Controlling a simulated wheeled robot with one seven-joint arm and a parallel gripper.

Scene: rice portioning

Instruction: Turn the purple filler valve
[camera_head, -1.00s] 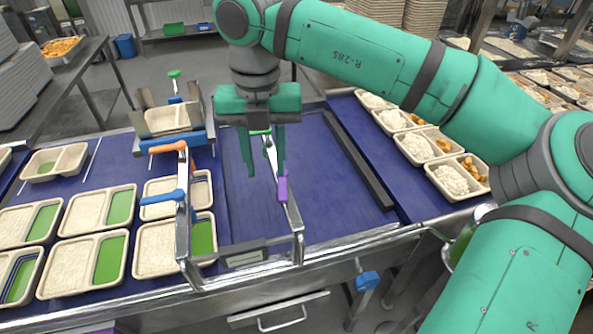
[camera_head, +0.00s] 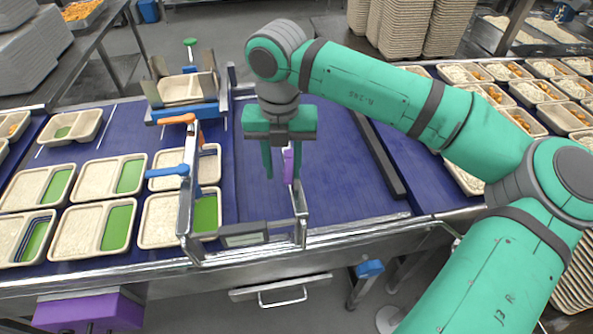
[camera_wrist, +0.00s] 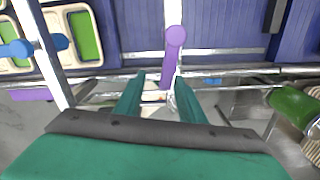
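The purple valve handle (camera_head: 288,164) is on the metal rail frame over the blue conveyor. It also shows in the wrist view (camera_wrist: 172,55), with its round end upward and its lower part near the gap between my fingertips. My gripper (camera_head: 282,177) points down at the handle, its two green fingers apart and empty. In the head view the handle appears between the fingers, closer to the right one. In the wrist view my gripper (camera_wrist: 160,77) also looks open. I cannot tell whether a finger touches the handle.
Trays of rice (camera_head: 95,231) stand on the left conveyor. A dark bar (camera_head: 378,160) lies right of the gripper. The blue belt (camera_head: 335,185) between is clear.

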